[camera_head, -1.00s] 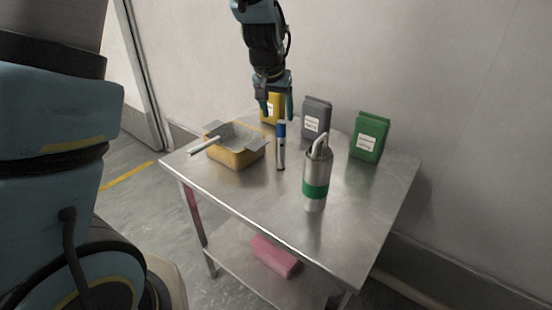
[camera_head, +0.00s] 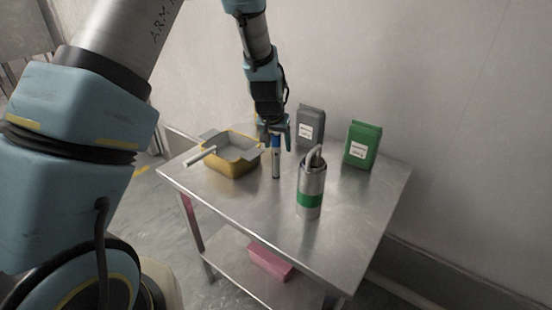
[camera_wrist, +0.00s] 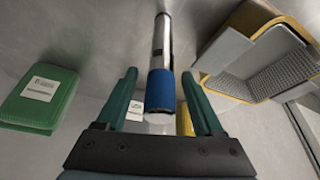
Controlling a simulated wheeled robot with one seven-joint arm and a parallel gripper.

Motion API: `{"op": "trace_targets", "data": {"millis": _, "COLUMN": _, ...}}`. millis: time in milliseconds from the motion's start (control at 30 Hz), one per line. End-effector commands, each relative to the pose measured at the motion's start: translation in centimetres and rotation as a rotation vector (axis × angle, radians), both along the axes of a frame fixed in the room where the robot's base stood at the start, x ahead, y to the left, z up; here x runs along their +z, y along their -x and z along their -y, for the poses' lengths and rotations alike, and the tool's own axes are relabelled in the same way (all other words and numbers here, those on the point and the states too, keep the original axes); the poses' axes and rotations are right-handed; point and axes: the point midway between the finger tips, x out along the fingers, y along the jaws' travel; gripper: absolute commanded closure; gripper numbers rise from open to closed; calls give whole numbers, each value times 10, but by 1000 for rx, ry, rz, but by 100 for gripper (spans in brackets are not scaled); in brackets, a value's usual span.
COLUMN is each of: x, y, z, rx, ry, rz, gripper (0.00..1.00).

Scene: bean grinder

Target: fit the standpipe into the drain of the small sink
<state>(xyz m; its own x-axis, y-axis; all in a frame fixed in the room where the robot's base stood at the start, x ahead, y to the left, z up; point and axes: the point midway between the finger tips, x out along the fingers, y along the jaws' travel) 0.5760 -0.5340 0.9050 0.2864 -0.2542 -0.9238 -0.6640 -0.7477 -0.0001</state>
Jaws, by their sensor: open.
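I see nothing that is plainly a sink with a drain, and no part plainly a standpipe. A slim metal tube with a blue band (camera_head: 276,168) stands upright on the table; it also shows in the wrist view (camera_wrist: 161,90). My gripper (camera_head: 275,134) is open and above the table, with its fingers down around the tube's upper part. In the wrist view my gripper's fingers (camera_wrist: 158,78) lie either side of the blue band, with gaps visible.
A steel cylinder with a green band and bent handle (camera_head: 310,190) stands right of the tube. Grey (camera_head: 310,127) and green (camera_head: 362,145) packs stand at the table's back. A pink box (camera_head: 270,262) is on the lower shelf. The table's front left (camera_head: 235,205) is clear.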

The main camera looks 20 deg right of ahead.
Motion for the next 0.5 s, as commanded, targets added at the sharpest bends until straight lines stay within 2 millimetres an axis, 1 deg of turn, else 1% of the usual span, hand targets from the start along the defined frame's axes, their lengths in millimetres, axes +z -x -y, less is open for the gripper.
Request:
{"op": "trace_targets", "data": {"millis": 100, "x": -4, "y": -1, "z": 1, "rx": 0, "ry": -1, "rz": -1, "gripper": 31}}
{"op": "trace_targets", "data": {"millis": 267, "x": -4, "y": -1, "z": 1, "rx": 0, "ry": 0, "rz": 0, "gripper": 31}}
{"op": "trace_targets", "data": {"millis": 367, "x": -4, "y": -1, "z": 1, "rx": 0, "ry": 0, "rz": 0, "gripper": 40}}
{"op": "trace_targets", "data": {"millis": 500, "x": -4, "y": -1, "z": 1, "rx": 0, "ry": -1, "rz": -1, "gripper": 55}}
